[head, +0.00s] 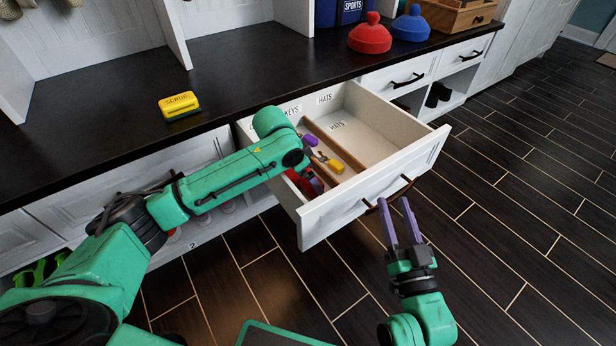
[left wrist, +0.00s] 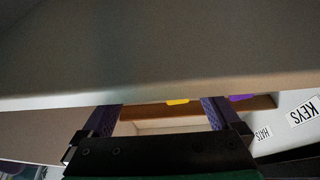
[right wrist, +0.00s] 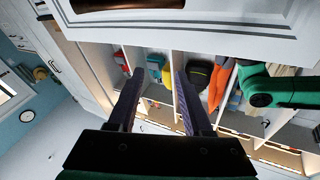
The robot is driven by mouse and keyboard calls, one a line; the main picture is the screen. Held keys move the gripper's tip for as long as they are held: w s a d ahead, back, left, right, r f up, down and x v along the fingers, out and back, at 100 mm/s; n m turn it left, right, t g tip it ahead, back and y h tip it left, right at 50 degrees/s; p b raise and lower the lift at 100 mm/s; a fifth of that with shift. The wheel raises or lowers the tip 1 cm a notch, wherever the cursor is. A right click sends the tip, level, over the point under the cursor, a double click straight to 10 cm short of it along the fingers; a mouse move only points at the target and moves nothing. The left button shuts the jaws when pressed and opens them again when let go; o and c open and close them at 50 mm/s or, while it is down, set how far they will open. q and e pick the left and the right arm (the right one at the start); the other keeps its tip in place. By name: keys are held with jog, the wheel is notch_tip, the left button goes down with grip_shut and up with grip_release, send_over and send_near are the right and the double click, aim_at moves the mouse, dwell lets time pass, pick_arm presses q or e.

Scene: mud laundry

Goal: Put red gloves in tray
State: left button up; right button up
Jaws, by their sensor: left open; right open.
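A red item with dark parts (head: 311,183) lies in the left compartment of the open drawer (head: 422,158), partly hidden by my left arm; I cannot tell for sure that it is the red gloves. My left gripper is hidden behind its arm in the head view. In the left wrist view, the left gripper (left wrist: 160,108) is open and empty, close to a pale panel. My right gripper (head: 394,202) is open and empty in front of the drawer, close to its dark handle (head: 390,192); it also shows open in the right wrist view (right wrist: 158,75). No tray is clearly identifiable.
Purple (head: 310,140) and yellow (head: 335,165) tagged items lie beside a wooden divider in the drawer. A yellow scrub sponge (head: 179,104), red dome (head: 370,36), blue dome (head: 411,24) and wooden box (head: 455,16) stand on the dark counter (head: 245,62). Floor at right is clear.

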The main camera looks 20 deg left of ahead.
pick_arm(q)
jog(key=shift+r, duration=0.35)
jog(key=p+v, duration=0.1)
jog(key=v, duration=0.1)
jog(key=shift+s+a+r+p, duration=0.15)
jog(key=shift+r+p, duration=0.1)
jog(key=shift+p, duration=0.1)
jog(key=p+v, duration=0.4)
jog(key=v, duration=0.5)
pick_arm(e)
jog(key=s+a+f+g+h, duration=0.1)
jog(key=s+f+g, duration=0.6)
jog(key=s+f, duration=0.4)
notch_tip(320, 180, down, 2)
jog(key=shift+s+f, duration=0.2)
